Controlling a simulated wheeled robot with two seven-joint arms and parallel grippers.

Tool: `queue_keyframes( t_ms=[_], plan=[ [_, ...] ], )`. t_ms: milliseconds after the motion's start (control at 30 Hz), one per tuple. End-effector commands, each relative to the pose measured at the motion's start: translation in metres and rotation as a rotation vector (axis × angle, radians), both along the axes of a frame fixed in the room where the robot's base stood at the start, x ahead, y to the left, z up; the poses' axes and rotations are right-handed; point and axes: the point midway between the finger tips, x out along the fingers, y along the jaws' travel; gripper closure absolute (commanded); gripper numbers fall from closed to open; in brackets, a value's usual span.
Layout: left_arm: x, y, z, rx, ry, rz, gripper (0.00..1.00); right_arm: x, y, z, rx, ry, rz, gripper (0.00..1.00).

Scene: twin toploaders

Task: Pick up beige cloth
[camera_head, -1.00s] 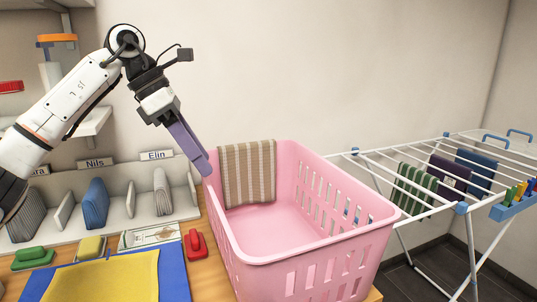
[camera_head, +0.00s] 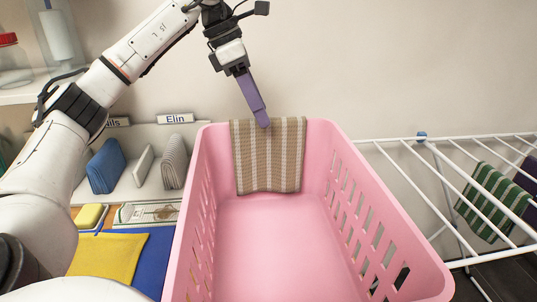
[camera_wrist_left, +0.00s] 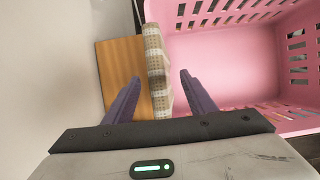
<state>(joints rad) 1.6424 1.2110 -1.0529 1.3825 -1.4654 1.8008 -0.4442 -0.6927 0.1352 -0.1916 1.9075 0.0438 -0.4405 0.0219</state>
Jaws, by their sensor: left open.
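The beige cloth (camera_head: 268,160) has white and brown stripes and hangs over the far rim of the pink basket (camera_head: 345,150), mostly down its inner side. My left gripper (camera_head: 264,124) is at the cloth's top edge in the head view. In the left wrist view the open gripper (camera_wrist_left: 158,88) has one purple finger on each side of the cloth (camera_wrist_left: 157,70), with gaps visible. The fingers straddle the draped rim, and the cloth is not gripped. The basket (camera_wrist_left: 222,62) is otherwise empty in the head view. My right gripper is not in view.
A white drying rack (camera_head: 440,150) with a green striped cloth (camera_head: 487,200) stands at the right. A divider tray (camera_head: 140,180) with folded cloths is at the left. A yellow cloth (camera_head: 105,262) lies on a blue mat (camera_head: 156,262) at the front left.

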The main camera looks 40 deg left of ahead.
Motion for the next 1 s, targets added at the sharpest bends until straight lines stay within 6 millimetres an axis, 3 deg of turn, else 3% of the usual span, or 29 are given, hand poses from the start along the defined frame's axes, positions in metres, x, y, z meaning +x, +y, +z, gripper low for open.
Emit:
queue_keyframes(
  t_ms=[200,300,1000],
  plan=[
    [0.012,-0.003,-0.032,0.001,0.003,0.001,0.49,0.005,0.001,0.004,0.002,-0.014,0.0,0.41],
    [0.014,-0.005,-0.038,0.001,0.002,0.001,0.49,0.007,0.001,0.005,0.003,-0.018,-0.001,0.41],
    [0.015,-0.006,-0.044,0.0,0.0,0.001,0.49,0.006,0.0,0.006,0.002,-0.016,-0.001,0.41]
  ],
)
